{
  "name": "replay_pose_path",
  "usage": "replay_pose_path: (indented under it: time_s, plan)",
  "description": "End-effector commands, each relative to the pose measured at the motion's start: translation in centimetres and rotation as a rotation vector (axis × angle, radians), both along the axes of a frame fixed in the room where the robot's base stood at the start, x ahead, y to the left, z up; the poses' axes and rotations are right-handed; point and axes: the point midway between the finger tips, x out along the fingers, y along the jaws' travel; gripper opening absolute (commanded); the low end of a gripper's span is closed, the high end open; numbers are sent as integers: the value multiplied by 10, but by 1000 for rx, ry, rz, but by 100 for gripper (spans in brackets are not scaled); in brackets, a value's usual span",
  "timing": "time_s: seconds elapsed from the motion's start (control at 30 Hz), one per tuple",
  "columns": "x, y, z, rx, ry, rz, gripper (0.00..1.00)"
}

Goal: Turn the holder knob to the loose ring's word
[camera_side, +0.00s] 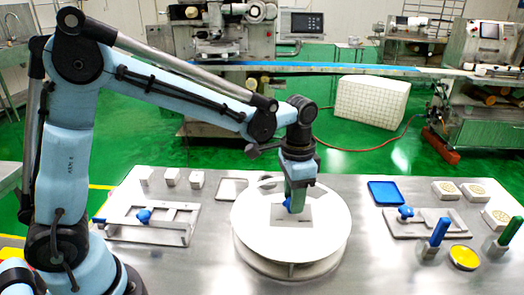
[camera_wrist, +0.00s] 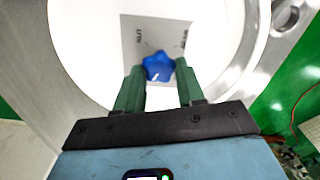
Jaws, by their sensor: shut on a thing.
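A blue star-shaped knob (camera_wrist: 158,66) with a short white mark sits on a grey square plate (camera_wrist: 136,28) on a white round turntable. My gripper (camera_wrist: 158,72) points down and its two green fingers are shut on the knob, one at each side. Small dark words are printed on the plate beyond the knob, too small to read surely. In the side view my gripper (camera_side: 293,208) is over the middle of the white turntable (camera_side: 255,225) and mostly hides the knob (camera_side: 288,204). I cannot tell which thing is the loose ring; no word on one is readable.
A metal frame with a blue knob (camera_side: 143,215) lies left of the turntable. A similar fixture (camera_side: 432,222) lies right. Blue-handled (camera_side: 437,234) and green-handled (camera_side: 498,243) tools, a yellow round dish (camera_side: 464,257), a blue tray (camera_side: 386,192) and several white moulds (camera_side: 445,190) stand on the right.

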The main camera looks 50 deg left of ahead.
Motion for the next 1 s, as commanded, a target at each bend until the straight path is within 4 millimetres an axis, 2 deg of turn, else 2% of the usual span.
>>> replay_pose_path:
  time_s: [1.0]
  plan:
    - [0, 2, 1, 1, 2, 509, 0]
